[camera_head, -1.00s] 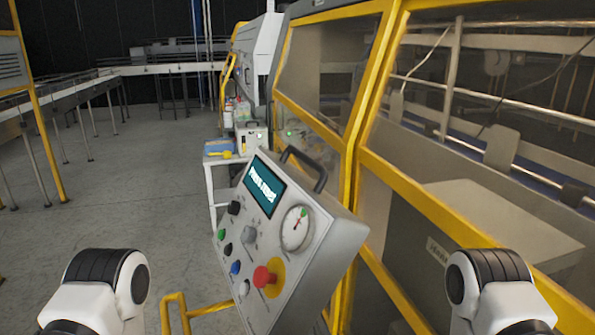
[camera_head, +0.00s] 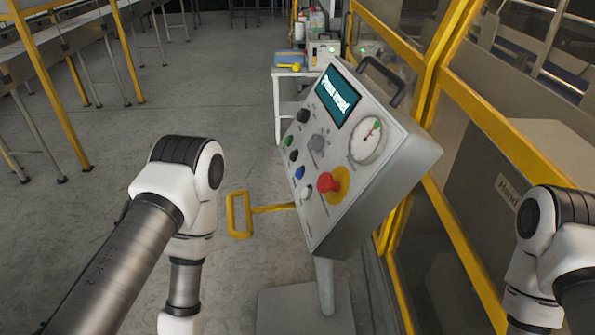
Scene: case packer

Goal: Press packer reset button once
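The packer control panel (camera_head: 375,190) is a tilted grey box on a post, right of centre in the head view. Its screen (camera_head: 337,97) shows text that seems to read "Press reset". On its face are a green button (camera_head: 289,141), a black button (camera_head: 294,156), a blue button (camera_head: 299,172) and a white button (camera_head: 307,192). The small labels are too small to read, so I cannot tell which is reset. My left arm is left of the panel and my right arm is at the right edge, both apart from it. Neither gripper shows.
A red mushroom button (camera_head: 328,182) on a yellow plate and a round gauge (camera_head: 367,141) are also on the panel. A yellow handle (camera_head: 239,214) sticks out left of it. The yellow-framed packer (camera_head: 484,113) stands to the right. Open floor (camera_head: 90,220) lies to the left.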

